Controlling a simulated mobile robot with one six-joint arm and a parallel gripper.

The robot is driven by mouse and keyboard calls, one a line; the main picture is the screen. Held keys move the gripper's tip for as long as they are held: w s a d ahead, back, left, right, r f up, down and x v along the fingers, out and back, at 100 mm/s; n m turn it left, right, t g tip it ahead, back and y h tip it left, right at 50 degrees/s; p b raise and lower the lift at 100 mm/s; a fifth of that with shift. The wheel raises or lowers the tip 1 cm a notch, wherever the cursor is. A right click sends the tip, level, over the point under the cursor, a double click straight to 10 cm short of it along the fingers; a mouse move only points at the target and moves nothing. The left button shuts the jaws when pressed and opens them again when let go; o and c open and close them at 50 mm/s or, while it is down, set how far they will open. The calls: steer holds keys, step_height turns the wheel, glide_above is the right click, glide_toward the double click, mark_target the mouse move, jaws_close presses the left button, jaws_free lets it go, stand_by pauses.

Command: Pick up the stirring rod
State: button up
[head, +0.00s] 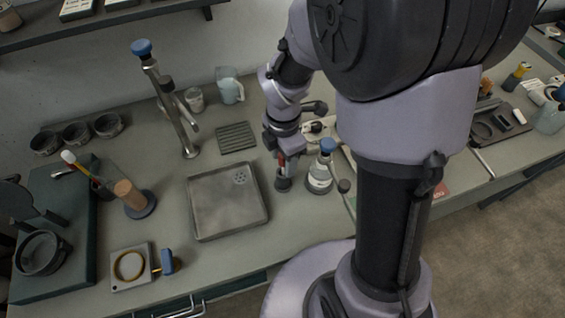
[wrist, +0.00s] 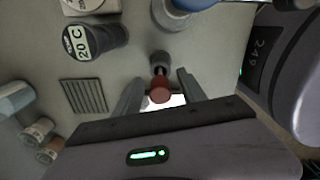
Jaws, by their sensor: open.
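A short upright piece with a dark red top (head: 282,159), which looks like the stirring rod, stands in a small dark round holder (head: 283,184) on the bench. In the wrist view its red top (wrist: 160,90) sits between the two fingers, with a thin metal part leading to the grey holder (wrist: 161,62). My gripper (head: 284,167) is open and reaches down over the piece. In the wrist view its fingers (wrist: 160,76) stand either side of it, with a visible gap. My gripper partly hides the piece in the head view.
A blue-capped bottle (head: 320,174) stands close to the right of the holder. A shallow grey sink (head: 229,202) lies to the left, a ribbed grille (head: 237,137) behind it. A tall blue-topped tap (head: 172,105) rises farther left. A dark cylinder marked 20 C (wrist: 90,41) shows in the wrist view.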

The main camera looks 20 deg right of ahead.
steer(key=shift+f, duration=0.5)
steer(key=shift+r, duration=0.15)
steer(key=shift+c, duration=0.7)
jaws_close()
